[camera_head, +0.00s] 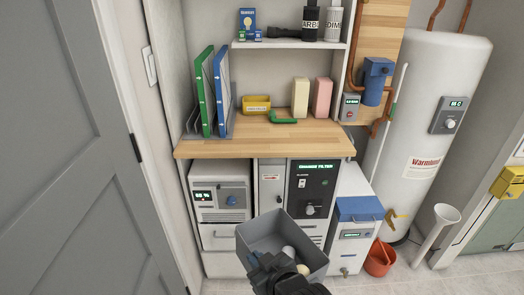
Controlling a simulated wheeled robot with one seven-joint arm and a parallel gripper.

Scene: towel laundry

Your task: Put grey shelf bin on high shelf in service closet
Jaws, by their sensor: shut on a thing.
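The grey shelf bin (270,228) is in the lower middle of the head view, an open-topped box tilted toward me. My gripper (270,270) is at its near side and shut on the bin, though the fingertips are partly hidden. A white rounded thing and a cream one (303,269) show inside the bin. The bin is held in the air in front of the cabinets, below the wooden counter. A white shelf (290,44) runs above the counter, with a small blue box (247,19) and dark bottles (309,20) on it.
A white tank (430,110) stands right, a grey door (60,150) left. A red bucket (380,258) sits on the floor.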

